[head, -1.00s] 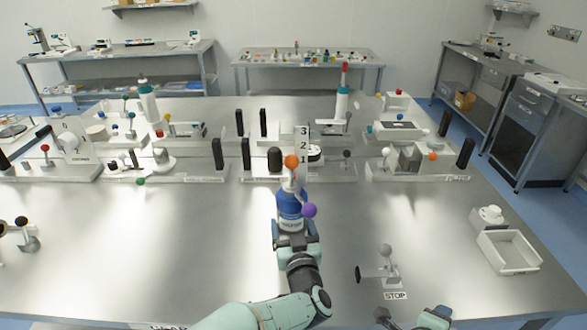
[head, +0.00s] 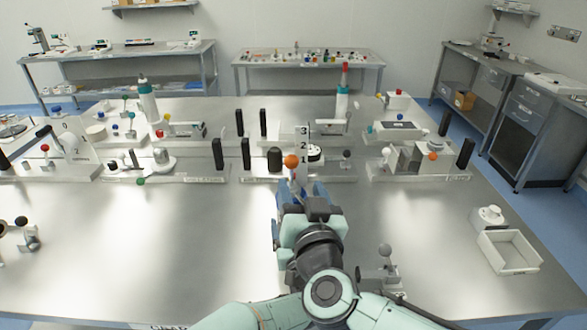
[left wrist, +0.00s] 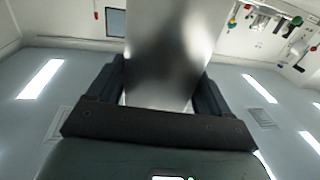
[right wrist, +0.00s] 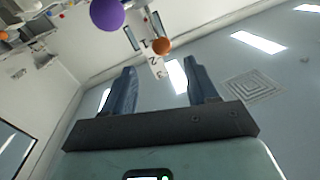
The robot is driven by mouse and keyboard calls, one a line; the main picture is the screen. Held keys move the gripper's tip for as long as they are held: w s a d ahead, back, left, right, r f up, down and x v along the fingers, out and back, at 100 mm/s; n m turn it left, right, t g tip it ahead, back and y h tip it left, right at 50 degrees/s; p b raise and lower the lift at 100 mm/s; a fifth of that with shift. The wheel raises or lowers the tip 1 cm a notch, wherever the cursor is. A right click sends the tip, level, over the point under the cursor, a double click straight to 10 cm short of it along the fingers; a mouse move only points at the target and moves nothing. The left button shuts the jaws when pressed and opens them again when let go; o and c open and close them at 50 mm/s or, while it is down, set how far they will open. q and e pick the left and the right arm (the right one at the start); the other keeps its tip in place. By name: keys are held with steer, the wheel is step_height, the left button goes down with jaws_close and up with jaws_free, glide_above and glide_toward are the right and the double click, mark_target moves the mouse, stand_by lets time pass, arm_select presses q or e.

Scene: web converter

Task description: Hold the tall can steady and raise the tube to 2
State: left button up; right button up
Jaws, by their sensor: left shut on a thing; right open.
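The tall can fills the middle of the left wrist view as a blurred grey-white shape (left wrist: 165,65). My left gripper (left wrist: 160,90) is shut on it; in the head view, my right arm largely covers both. An orange ball (head: 291,161) tops the pale tube (head: 292,177), beside the scale card marked 1, 2, 3 (head: 303,146). In the head view, the ball appears level with the 1. My right gripper (right wrist: 160,85) is open and empty, its fingers pointing toward the orange ball (right wrist: 162,46) and a purple ball (right wrist: 107,12), which is hidden in the head view.
Stations with posts and coloured balls line the table's back, including a black cylinder (head: 275,160) near the scale. A white tray (head: 508,252) sits at the right. The table's front left is mostly clear.

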mark_target(293, 167)
steer(key=w, duration=0.2)
steer(key=w+a, duration=0.1)
steer(key=w, duration=0.4)
steer(key=shift+w+a, duration=0.1)
steer(key=shift+a, duration=0.15)
